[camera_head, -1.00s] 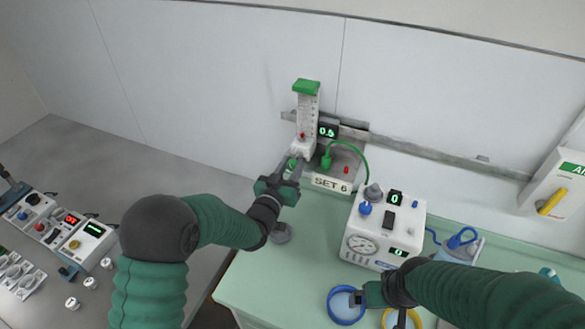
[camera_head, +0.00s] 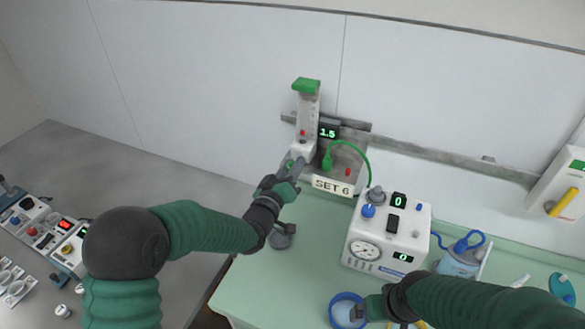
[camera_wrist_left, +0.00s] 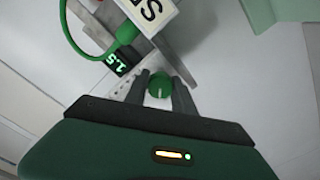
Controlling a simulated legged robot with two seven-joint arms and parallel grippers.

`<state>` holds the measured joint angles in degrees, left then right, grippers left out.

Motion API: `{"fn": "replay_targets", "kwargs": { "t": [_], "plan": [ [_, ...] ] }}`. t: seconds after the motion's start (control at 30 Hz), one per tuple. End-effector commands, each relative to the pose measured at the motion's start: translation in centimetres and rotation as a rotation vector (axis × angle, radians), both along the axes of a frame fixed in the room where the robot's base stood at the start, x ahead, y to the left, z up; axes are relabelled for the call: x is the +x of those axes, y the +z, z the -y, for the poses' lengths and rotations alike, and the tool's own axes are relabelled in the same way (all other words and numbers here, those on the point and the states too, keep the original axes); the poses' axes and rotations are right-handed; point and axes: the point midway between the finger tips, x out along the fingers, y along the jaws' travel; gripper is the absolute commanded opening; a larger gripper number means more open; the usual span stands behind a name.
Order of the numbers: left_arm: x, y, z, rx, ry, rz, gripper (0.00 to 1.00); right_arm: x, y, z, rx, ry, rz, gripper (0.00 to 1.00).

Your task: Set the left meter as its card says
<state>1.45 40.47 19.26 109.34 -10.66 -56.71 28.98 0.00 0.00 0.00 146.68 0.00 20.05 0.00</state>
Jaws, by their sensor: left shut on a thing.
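The left meter (camera_head: 308,112) is a clear upright tube with a green top, mounted on the wall rail, with a red float low in it. Its small display (camera_head: 328,132) reads 1.5. A card (camera_head: 332,186) below it reads SET 6. My left gripper (camera_head: 291,166) is at the meter's base, shut on the green knob (camera_wrist_left: 159,86), which shows between the fingers in the left wrist view. The display also shows there (camera_wrist_left: 117,62). My right gripper (camera_head: 362,305) is low at the bench front, by a blue ring; its jaw opening is unclear.
A green hose (camera_head: 352,146) loops right from the meter. A white box (camera_head: 388,235) with a gauge and displays reading 0 stands on the green bench (camera_head: 270,285). A blue ring (camera_head: 345,312) lies at the front.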

Motion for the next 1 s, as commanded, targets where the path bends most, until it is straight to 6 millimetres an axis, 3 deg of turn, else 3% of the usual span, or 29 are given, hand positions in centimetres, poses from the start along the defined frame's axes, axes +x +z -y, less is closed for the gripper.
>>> {"fn": "replay_targets", "kwargs": {
  "t": [0.23, 0.27, 0.4, 0.83, 1.0],
  "plan": [
    [0.1, 0.1, -0.1, 0.000, 0.003, 0.003, 0.00, 0.0, 0.0, 0.0, 0.000, 0.000, 0.000, 1.00],
    [0.1, 0.1, -0.1, 0.000, 0.003, 0.003, 0.32, 0.0, 0.0, 0.0, 0.000, 0.000, 0.000, 1.00],
    [0.1, 0.1, -0.1, 0.000, 0.003, 0.002, 0.50, 0.0, 0.0, 0.0, 0.000, 0.000, 0.000, 1.00],
    [0.1, -0.3, -0.2, 0.004, 0.003, -0.005, 0.50, 0.0, 0.0, 0.0, 0.000, 0.000, 0.000, 1.00],
    [0.0, 0.1, -0.1, 0.116, 0.001, 0.039, 0.50, 0.0, 1.5, 0.0, 0.000, 0.000, 0.000, 1.00]
  ]
}}
